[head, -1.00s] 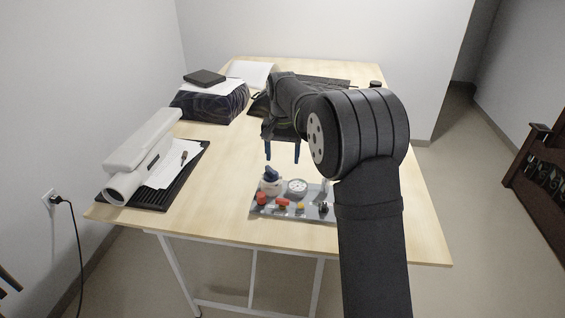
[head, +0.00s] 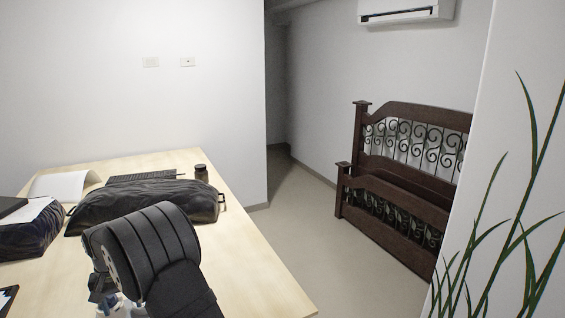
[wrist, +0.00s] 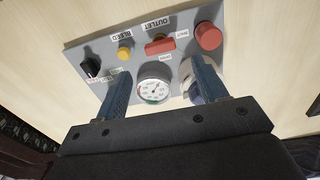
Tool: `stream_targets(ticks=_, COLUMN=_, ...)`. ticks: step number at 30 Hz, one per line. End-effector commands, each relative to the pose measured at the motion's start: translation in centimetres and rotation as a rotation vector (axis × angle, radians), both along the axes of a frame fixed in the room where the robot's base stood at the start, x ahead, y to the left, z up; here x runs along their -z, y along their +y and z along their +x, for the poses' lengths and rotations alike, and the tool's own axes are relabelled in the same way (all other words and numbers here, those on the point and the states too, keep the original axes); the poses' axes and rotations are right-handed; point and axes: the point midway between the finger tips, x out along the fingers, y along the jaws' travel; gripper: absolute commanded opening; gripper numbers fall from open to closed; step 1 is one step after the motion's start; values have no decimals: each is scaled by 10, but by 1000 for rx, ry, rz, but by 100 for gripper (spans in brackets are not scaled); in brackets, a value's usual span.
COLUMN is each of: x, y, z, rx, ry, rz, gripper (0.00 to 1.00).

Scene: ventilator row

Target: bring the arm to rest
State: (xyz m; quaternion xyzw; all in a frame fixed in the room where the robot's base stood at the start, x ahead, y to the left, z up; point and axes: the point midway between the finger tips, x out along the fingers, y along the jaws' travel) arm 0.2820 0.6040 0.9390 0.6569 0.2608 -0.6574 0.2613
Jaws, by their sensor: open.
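My gripper (wrist: 160,66) shows in the wrist view with two blue fingers spread wide and nothing between them. The fingers point toward a grey panel (wrist: 84,47) on the table. The panel carries a round white gauge (wrist: 154,90), a black knob (wrist: 90,66), a yellow button (wrist: 124,53), a red outlet handle (wrist: 160,47) and a red round knob (wrist: 208,36). A pale part with blue (wrist: 188,90) is partly hidden behind the right finger. In the head view my dark arm fills the lower left, and the panel is mostly out of frame or hidden.
The wooden table (head: 245,280) has a dark bag (head: 150,200), a keyboard (head: 140,178), a small dark jar (head: 201,173) and a patterned bundle (head: 30,238). Its right side is bare. A dark wooden bed frame (head: 410,205) stands across open floor. Plant leaves (head: 530,190) show at right.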

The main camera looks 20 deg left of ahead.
Motion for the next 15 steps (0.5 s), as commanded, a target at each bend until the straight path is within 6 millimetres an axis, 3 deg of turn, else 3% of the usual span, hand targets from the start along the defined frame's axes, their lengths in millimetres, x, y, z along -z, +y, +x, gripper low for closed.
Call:
stream_targets(ticks=7, x=46, y=-1, z=0, rx=0, ry=1, rz=-2, gripper=65)
stream_targets(ticks=15, x=69, y=0, z=0, rx=0, ry=0, rz=0, gripper=65)
